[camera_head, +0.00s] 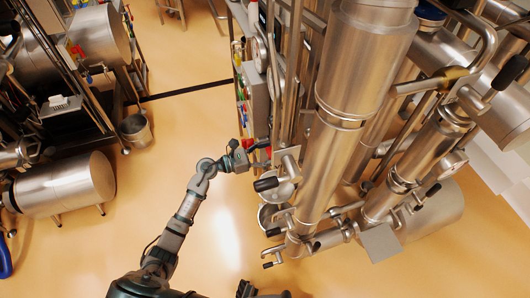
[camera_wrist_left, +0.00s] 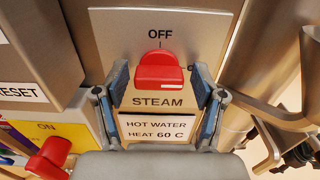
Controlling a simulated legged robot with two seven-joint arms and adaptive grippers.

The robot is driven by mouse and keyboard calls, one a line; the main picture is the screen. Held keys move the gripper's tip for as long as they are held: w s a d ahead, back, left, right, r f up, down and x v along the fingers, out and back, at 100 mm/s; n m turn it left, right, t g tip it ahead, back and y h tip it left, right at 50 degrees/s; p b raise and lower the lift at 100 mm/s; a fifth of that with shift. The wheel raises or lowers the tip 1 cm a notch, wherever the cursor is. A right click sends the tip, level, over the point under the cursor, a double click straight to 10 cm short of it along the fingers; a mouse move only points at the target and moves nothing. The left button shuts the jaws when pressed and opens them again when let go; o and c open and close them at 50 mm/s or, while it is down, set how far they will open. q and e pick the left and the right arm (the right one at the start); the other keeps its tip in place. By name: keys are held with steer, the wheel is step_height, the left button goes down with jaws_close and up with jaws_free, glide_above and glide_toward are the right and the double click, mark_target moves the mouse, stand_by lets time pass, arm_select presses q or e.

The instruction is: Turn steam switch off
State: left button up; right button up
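The red steam switch (camera_wrist_left: 160,77) is in the middle of the left wrist view, on a grey metal plate between the words OFF above and STEAM below. My left gripper (camera_wrist_left: 160,88) is open, with one finger on each side of the switch and visible gaps between. In the head view my left gripper (camera_head: 260,150) reaches the panel beside the tall steel column; the switch is not clear there. Dark parts at the bottom edge may be my right gripper (camera_head: 262,291), mostly cut off.
Another red switch (camera_wrist_left: 48,158) with a yellow ON label is at lower left, near the left finger. A HOT WATER label (camera_wrist_left: 157,129) is below the steam switch. Metal pipes (camera_wrist_left: 285,125) stand close on the right. A steel bucket (camera_head: 135,130) stands on open floor.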

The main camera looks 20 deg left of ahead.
arm_select(q)
steer(key=shift+d, duration=0.45)
steer(key=c, duration=0.4)
steer(key=shift+d, duration=0.1)
steer(key=c, duration=0.3)
steer(key=shift+c, duration=0.4)
steer(key=shift+w+a+f, duration=0.15)
steer(key=shift+a+f, duration=0.05)
steer(key=shift+a, duration=0.4)
steer(key=shift+c, duration=0.3)
steer(key=shift+r, duration=0.1)
arm_select(e)
steer(key=shift+a+f, duration=0.1)
steer(key=shift+f, duration=0.05)
steer(key=shift+d, duration=0.2)
